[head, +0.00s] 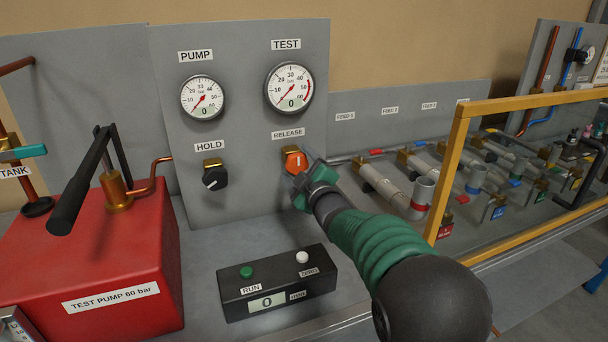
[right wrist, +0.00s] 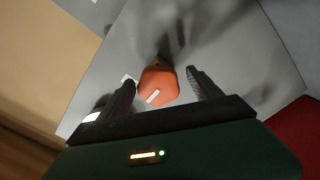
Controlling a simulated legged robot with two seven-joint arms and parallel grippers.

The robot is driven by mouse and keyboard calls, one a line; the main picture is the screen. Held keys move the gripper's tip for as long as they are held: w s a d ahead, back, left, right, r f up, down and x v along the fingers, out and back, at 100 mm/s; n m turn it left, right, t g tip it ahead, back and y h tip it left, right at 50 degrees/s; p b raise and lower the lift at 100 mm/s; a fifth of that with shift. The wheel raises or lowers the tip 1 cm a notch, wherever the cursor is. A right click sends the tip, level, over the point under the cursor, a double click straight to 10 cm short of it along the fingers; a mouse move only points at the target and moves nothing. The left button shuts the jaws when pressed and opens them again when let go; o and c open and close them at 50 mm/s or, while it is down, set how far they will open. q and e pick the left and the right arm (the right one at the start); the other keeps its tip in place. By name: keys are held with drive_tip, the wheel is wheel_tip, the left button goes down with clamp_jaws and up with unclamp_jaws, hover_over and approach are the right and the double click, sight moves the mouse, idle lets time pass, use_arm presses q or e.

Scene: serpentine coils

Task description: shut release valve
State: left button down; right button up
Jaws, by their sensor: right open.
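The release valve's orange knob (head: 296,162) sits on a brass body on the grey panel, under the RELEASE label (head: 288,133). Its white mark looks near upright in the head view. My right gripper (head: 303,176) is at the knob, its jaws open. In the right wrist view the orange knob (right wrist: 157,86) lies between the two dark fingers (right wrist: 160,86), with a gap on the right side; whether the left finger touches it I cannot tell. My left gripper is not in view.
The black HOLD knob (head: 214,178) is to the left on the same panel (head: 240,120). The PUMP gauge (head: 202,97) and TEST gauge (head: 289,87) are above. A black RUN box (head: 277,283) stands below. A yellow frame (head: 448,165) is at right. A red pump (head: 90,260) is at left.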

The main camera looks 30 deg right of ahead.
drive_tip(key=v, duration=1.6)
drive_tip(key=shift+s+p, duration=0.3)
drive_tip(key=shift+s, duration=0.05)
drive_tip(key=shift+f, duration=0.15)
